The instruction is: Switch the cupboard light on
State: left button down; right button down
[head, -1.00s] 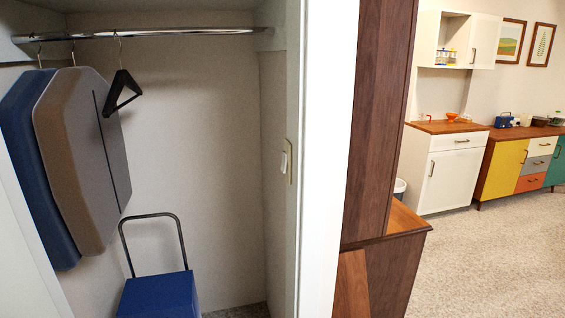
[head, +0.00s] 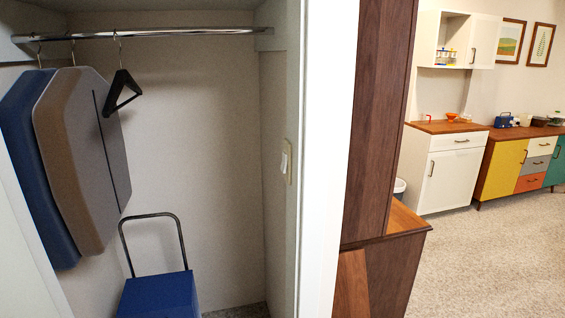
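The open cupboard (head: 190,170) fills the left half of the head view. I cannot tell which way the rocker is set. No lamp shows in the part of the cupboard in view. Neither of my grippers is in view.
A metal rail (head: 150,34) holds garment bags (head: 75,160) and an empty black hanger (head: 121,95). A blue box-like thing with a handle (head: 158,296) stands below. A dark wooden hutch (head: 380,120) adjoins on the right. Carpet (head: 490,260) is clear beyond.

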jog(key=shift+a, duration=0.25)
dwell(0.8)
